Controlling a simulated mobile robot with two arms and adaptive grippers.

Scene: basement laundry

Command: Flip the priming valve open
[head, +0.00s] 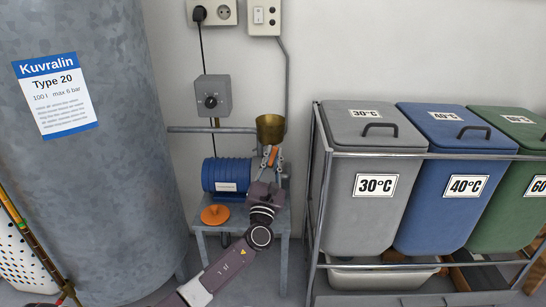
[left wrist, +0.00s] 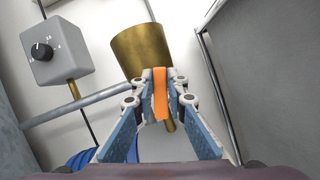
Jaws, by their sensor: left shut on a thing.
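The priming valve shows as an orange lever (left wrist: 160,100) below a brass funnel (left wrist: 140,52). In the left wrist view the lever stands nearly upright between my fingertips. My left gripper (head: 270,162) is shut on this lever, just under the funnel (head: 270,128) in the head view. The fingers touch both sides of the lever. In the head view only a small piece of the orange lever (head: 273,154) shows, and my gripper hides most of the valve body. My right gripper is in neither view.
A blue pump motor (head: 226,174) and an orange round cap (head: 215,214) sit on a grey stand left of my gripper. A grey dial box (head: 213,96) hangs above. A large grey tank (head: 80,160) stands left, and a metal rack (head: 316,210) of laundry bins stands right.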

